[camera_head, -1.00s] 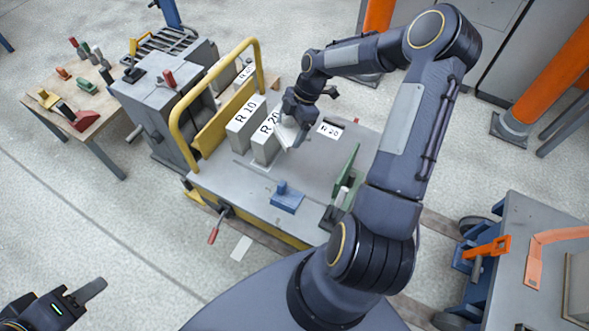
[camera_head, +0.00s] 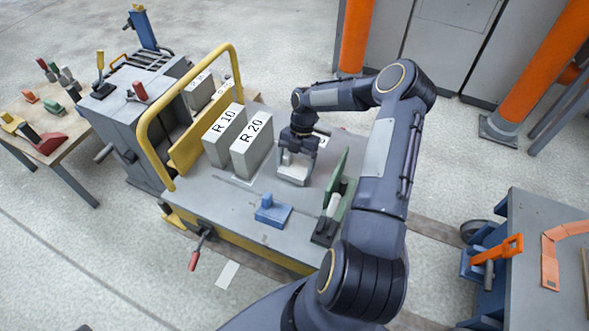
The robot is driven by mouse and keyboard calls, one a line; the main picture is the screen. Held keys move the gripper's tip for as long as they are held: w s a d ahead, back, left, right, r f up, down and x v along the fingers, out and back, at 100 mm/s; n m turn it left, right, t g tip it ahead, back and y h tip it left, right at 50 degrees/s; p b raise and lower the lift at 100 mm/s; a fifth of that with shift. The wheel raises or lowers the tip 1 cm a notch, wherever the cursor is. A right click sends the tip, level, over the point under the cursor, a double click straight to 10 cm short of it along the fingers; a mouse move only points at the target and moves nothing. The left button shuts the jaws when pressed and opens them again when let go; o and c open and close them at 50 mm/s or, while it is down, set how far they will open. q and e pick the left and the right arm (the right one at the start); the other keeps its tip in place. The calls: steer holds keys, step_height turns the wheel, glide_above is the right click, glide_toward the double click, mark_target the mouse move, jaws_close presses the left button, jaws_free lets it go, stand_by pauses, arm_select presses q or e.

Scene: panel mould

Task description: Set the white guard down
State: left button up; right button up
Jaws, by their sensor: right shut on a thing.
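The white guard (camera_head: 293,174) is a pale, box-like piece low over the grey table top (camera_head: 225,200), right of the R 20 block. My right gripper (camera_head: 298,156) points down and is shut on it from above. The guard looks level; I cannot tell whether its underside touches the table. My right gripper hides part of it and most of a white label on the table behind. Only a dark sliver, likely my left gripper (camera_head: 82,328), shows at the bottom left edge.
Grey blocks marked R 10 (camera_head: 223,136) and R 20 (camera_head: 252,146) stand close on the left. A blue block (camera_head: 272,212) lies in front. A green upright plate (camera_head: 337,186) stands to the right. A yellow rail (camera_head: 145,130) rises at the left edge.

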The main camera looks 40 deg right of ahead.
steer(key=shift+f, duration=0.95)
steer(key=shift+f, duration=0.1)
steer(key=o, duration=1)
steer(key=shift+c, duration=0.2)
